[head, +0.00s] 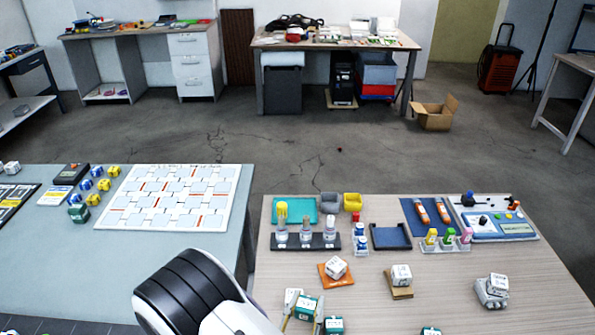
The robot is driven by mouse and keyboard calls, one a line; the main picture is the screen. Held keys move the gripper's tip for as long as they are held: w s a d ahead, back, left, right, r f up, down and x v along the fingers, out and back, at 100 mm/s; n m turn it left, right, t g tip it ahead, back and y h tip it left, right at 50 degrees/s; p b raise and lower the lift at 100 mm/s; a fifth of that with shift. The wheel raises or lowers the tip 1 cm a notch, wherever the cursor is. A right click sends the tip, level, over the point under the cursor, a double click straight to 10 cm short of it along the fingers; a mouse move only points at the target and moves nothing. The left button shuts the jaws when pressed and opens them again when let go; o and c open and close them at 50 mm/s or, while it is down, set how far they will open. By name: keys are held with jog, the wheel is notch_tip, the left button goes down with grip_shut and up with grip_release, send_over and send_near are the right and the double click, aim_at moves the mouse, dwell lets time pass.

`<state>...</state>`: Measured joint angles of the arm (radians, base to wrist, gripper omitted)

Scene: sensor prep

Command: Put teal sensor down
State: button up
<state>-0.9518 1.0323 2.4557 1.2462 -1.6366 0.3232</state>
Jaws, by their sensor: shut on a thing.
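My gripper (304,301) is at the front left of the right-hand wooden table (375,313). Its fingers are shut on a teal sensor (306,309) with a white top. A second teal-and-white block (333,325) is just right of the held one, near the picture's lower edge. Another teal block (431,331) is cut off by that edge. Whether the held sensor touches the table cannot be told from this view.
White cubes sit on an orange pad (327,279), a brown pad (397,291) and a grey holder (488,297). Behind are a teal tray (308,205), a dark blue tray (390,238) and a control panel (497,230). Open wood lies between the pads. A grey table (150,255) stands left.

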jog(key=w+d+r+m+g+h, duration=0.1)
jog(key=w+d, duration=0.5)
jog(key=d, duration=0.9)
jog(key=shift+r+m+h, duration=0.2)
jog(key=shift+m+h, duration=0.6)
jog(key=shift+h, duration=0.4)
jog(key=shift+w, duration=0.1)
jog(key=shift+r, duration=0.1)
jog(key=shift+r, duration=2.25)
jog(key=s+a+n+y, duration=0.1)
jog(key=s+a+y, duration=0.1)
jog(key=s+a, duration=0.35)
jog(key=s+a+n+t+y, duration=0.1)
jog(key=s+a, duration=0.1)
jog(key=a, duration=0.6)
jog(key=s+a+n+y, duration=0.2)
jog(key=s+a, duration=0.2)
jog(key=a, duration=0.3)
notch_tip(320, 180, down, 7)
jog(key=shift+w+d+f, duration=0.2)
jog(key=shift+w+d, duration=0.1)
